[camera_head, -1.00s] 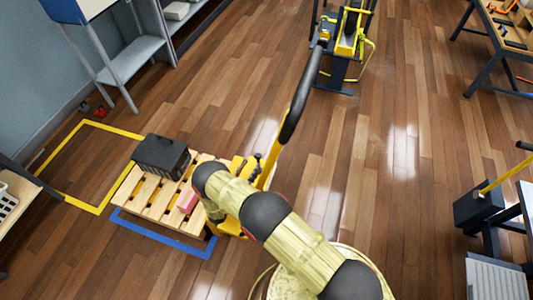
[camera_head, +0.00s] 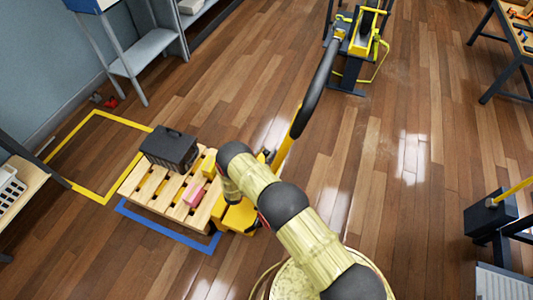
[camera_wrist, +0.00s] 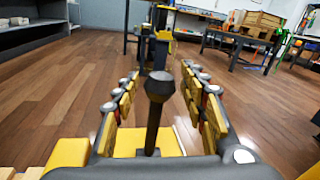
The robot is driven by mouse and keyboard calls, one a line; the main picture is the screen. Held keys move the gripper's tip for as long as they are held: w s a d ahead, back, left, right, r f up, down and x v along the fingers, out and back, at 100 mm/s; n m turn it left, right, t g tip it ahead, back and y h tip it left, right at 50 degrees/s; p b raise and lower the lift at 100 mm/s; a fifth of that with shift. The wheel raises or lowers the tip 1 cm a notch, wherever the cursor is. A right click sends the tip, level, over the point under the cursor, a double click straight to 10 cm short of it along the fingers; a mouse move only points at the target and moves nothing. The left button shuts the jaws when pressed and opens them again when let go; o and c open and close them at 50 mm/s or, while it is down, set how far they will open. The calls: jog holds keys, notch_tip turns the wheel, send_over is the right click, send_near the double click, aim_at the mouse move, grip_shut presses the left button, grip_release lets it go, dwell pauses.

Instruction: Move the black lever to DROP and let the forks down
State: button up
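The black lever (camera_wrist: 153,125) stands upright in the wrist view, with a dark faceted knob (camera_wrist: 159,86) on top. My gripper (camera_wrist: 160,76) is open, with one finger on each side of the lever and visible gaps between. The yellow pallet truck (camera_head: 237,217) stands at the pallet (camera_head: 138,187) in the head view. Its tall handle (camera_head: 318,85) has a black upper part and leans up to the right. The forks are hidden under the pallet. In the head view my arm hides the lever and my gripper. No DROP marking is legible.
A black case (camera_head: 170,148) and a pink block (camera_head: 194,196) sit on the pallet. Yellow tape (camera_head: 70,132) and blue tape (camera_head: 165,232) mark the floor. A yellow and black machine (camera_head: 350,65) stands at the back. Open wooden floor (camera_head: 400,180) lies to the right.

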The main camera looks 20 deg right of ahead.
jog(key=c, duration=1)
grip_shut()
